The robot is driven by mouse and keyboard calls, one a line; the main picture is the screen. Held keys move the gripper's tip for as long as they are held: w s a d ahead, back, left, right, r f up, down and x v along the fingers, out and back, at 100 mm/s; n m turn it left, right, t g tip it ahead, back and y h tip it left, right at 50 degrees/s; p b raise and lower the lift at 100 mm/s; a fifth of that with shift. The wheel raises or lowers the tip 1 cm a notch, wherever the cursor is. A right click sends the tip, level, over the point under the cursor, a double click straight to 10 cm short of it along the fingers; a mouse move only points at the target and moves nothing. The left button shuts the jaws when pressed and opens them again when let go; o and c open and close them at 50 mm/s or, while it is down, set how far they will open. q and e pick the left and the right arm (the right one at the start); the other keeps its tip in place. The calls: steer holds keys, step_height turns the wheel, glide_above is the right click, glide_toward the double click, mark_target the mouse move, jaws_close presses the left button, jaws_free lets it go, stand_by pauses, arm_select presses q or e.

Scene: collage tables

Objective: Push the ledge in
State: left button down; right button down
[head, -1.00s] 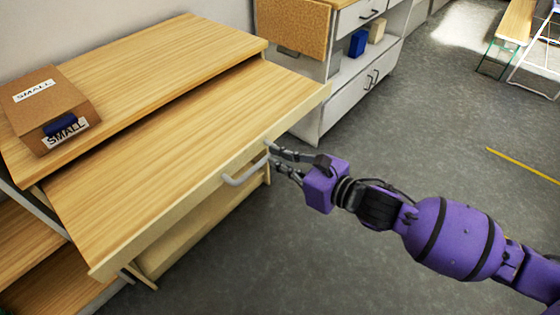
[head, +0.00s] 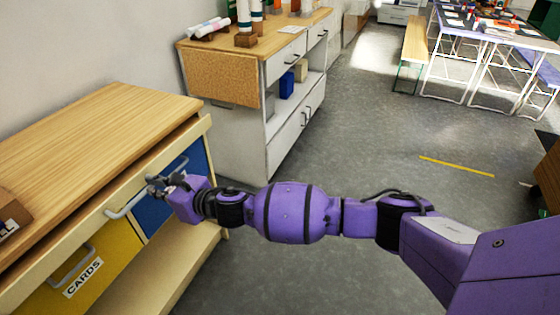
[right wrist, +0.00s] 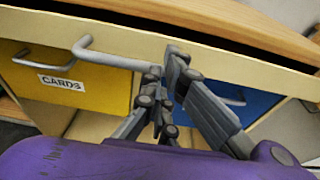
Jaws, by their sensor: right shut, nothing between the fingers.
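The ledge is a pale wooden pull-out board; its front (head: 192,138) lies close below and along the cabinet top's front edge, with a dark gap between them. A light grey handle (head: 128,204) is on this front. In the right wrist view, the ledge front (right wrist: 215,60) crosses the picture, with its handle (right wrist: 110,60) on the left. My right gripper (head: 164,184) is shut and empty, its fingertips at the ledge front just right of the handle. They seem to touch the board. My left gripper is out of view.
Below the ledge are a yellow drawer labelled CARDS (head: 105,262) and a blue drawer (head: 155,212), both with handles. A brown box (head: 8,212) sits on the cabinet top (head: 100,125). A white cabinet (head: 235,140) stands beyond. The grey floor (head: 360,170) to the right is clear.

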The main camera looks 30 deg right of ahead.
mark_target(137, 181)
steer(key=w+a, duration=0.2)
steer(key=w, duration=0.1)
steer(key=shift+w+a+r, duration=0.15)
steer(key=shift+a+r, duration=0.05)
steer(key=shift+a, duration=0.1)
steer(key=shift+w+a, duration=0.2)
steer(key=shift+w, duration=0.05)
steer(key=shift+r, duration=0.2)
steer(key=shift+d, duration=0.1)
